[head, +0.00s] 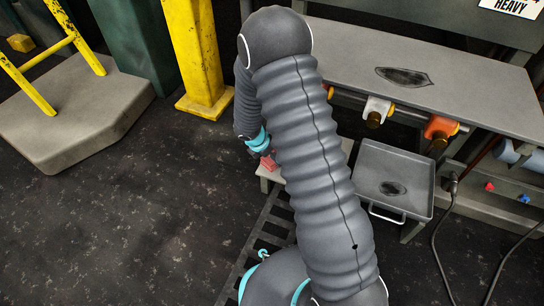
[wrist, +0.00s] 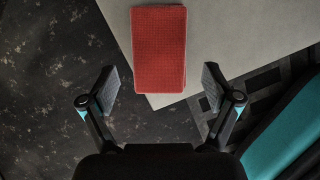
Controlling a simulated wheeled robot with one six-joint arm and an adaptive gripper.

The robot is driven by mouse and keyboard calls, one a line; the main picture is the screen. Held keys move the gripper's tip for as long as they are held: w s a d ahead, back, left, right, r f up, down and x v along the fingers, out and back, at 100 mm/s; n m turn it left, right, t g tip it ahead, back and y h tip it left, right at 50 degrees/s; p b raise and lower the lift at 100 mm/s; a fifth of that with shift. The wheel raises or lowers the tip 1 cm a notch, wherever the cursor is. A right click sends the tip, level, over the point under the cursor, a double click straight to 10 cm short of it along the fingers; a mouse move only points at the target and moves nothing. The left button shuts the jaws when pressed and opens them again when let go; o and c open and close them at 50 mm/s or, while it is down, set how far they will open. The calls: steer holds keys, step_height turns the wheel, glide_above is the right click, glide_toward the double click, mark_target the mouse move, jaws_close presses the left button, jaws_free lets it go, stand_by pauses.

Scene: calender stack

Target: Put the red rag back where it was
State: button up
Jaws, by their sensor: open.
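The red rag (wrist: 158,50) is a flat folded rectangle. In the wrist view it lies on a pale grey surface (wrist: 230,45), its left edge near that surface's edge. My gripper (wrist: 158,88) is open, its two fingers apart on either side of the rag's near end. Nothing is held between the fingers. In the head view a small part of the red rag (head: 267,163) shows beside my arm, on a low pale stand (head: 267,178). My arm hides most of the stand, and the fingers are not clear there.
A grey tray (head: 415,166) with a dark stain stands right of my arm. A long grey bench (head: 470,92) with a dark patch is behind it. A yellow post (head: 200,60) stands at the back. Dark floor (head: 130,220) is open at left. Black cables (head: 437,235) hang at right.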

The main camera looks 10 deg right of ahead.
steer(key=s+d+r+m+p, duration=0.1)
steer(key=s+r+m, duration=0.3)
steer(key=r, duration=0.6)
steer(key=s+d+r+m+y, duration=0.1)
steer(key=s+r+m, duration=0.25)
steer(key=r, duration=0.55)
steer(key=s+r+m+p, duration=0.1)
steer(key=s+r+m, duration=0.25)
steer(key=r, duration=0.65)
steer(key=s+r+m+t+y, duration=0.1)
steer(key=s+r+m, duration=0.4)
steer(key=s, duration=0.4)
steer(key=s+r+m+t+y, duration=0.2)
steer(key=s+r+m, duration=0.3)
steer(key=s+m, duration=0.3)
steer(key=shift+s+r, duration=0.35)
steer(key=shift+s, duration=0.25)
step_height(320, 180, up, 6)
steer(key=p, duration=0.5)
steer(key=shift+f+p, duration=0.2)
steer(key=shift+p, duration=0.2)
